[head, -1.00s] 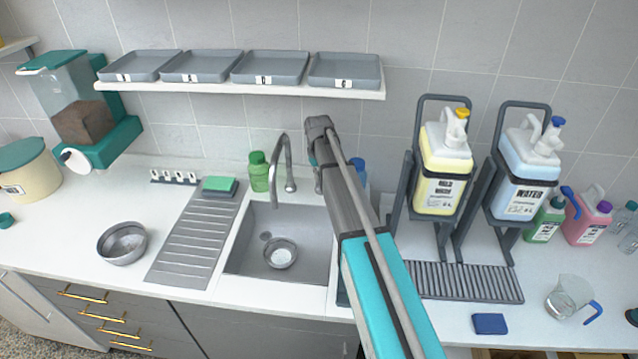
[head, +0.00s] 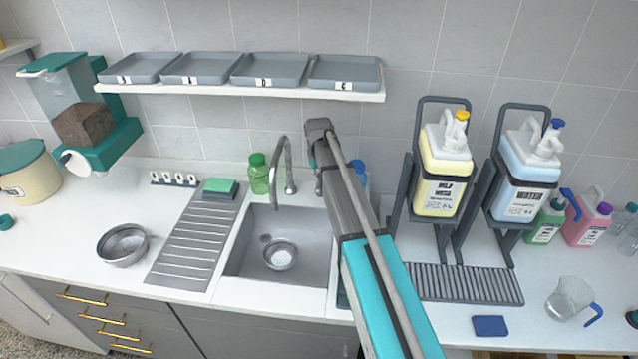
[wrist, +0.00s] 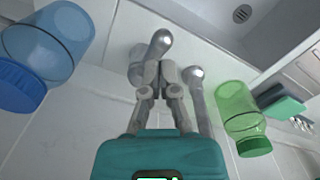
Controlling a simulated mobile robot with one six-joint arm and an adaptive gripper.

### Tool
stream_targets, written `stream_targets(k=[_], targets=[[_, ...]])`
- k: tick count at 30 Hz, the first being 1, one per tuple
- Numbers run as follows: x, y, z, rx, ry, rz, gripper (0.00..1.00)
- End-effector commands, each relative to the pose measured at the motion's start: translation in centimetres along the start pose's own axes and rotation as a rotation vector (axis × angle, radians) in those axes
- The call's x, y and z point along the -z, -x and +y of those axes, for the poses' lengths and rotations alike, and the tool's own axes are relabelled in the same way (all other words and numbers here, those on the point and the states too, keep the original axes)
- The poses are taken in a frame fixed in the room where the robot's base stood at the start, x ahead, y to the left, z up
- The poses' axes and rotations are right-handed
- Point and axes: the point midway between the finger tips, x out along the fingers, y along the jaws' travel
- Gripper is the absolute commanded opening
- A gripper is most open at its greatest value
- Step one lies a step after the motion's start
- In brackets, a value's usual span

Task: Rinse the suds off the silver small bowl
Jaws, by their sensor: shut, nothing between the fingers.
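The silver small bowl (head: 281,256) stands in the sink basin (head: 308,262), with white suds inside it. The curved tap (head: 288,165) rises behind the basin, and no water stream is visible from it. My gripper (wrist: 160,68) is shut and empty. In the wrist view its fingertips are close to the rounded tap lever (wrist: 158,42); I cannot tell whether they touch it. The tap spout (wrist: 198,85) is just right of the fingers there. In the head view my arm mostly hides the gripper.
A larger metal bowl (head: 123,245) stands on the counter left of the ribbed drainboard (head: 190,245). A green bottle (head: 259,174) and a blue bottle (wrist: 45,50) flank the tap closely. A green sponge (head: 219,186) lies behind the drainboard. A shelf (head: 240,91) with trays hangs above.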

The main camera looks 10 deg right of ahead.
Motion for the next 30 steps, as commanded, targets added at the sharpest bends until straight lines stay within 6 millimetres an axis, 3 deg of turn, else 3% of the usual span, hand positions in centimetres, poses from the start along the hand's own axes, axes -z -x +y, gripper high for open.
stream_targets(k=[16, 30], targets=[[0.0, -0.1, 0.0, 0.0, 0.0, 0.0, 0.0], [0.0, -1.3, 0.1, 0.0, -0.001, 0.0, 0.0]])
